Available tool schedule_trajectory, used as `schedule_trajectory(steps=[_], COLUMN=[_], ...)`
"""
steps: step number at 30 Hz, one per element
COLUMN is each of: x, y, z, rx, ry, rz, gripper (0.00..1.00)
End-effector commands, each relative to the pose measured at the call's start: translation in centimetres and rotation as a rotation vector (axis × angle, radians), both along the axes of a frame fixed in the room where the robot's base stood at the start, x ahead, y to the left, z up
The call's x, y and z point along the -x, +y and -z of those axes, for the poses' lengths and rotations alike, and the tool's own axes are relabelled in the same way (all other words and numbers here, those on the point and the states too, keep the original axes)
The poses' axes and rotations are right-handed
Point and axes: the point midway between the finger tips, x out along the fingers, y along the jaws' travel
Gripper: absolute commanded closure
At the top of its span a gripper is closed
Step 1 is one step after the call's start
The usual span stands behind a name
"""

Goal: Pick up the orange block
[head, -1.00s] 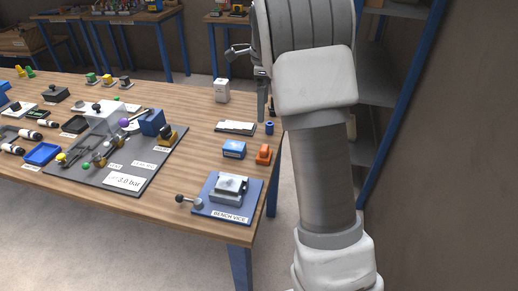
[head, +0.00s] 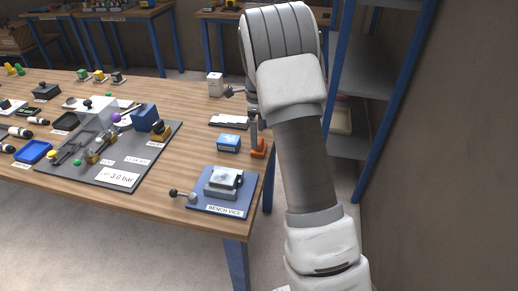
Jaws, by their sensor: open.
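The orange block (head: 258,149) stands near the right edge of the wooden table, just right of a blue box. My gripper (head: 242,112) is open and empty, with its two fingers spread apart. It is beyond and above the block in the head view. The nearer finger hangs down close to the block's upper left and overlaps it slightly in the picture. I cannot tell whether that finger touches the block. My wrist and arm cover the area to the right.
The blue box (head: 228,143) is close on the left. The bench vice (head: 223,182) sits on a blue plate in front. A white box (head: 215,84) and a flat white-and-dark item (head: 229,121) lie behind. A grey board (head: 142,165) with fittings fills the table's middle.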

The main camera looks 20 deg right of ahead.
Motion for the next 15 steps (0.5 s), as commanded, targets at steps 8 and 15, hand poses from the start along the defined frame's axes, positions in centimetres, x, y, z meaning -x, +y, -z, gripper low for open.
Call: schedule_trajectory(steps=[8,15], x=[-0.2,-0.3], y=[-0.5,-0.6], z=[2.9,5.2], rx=[-0.001,0.001], ry=[0.003,-0.001], rz=[0.001,-0.001], gripper=[0.0,0.0])
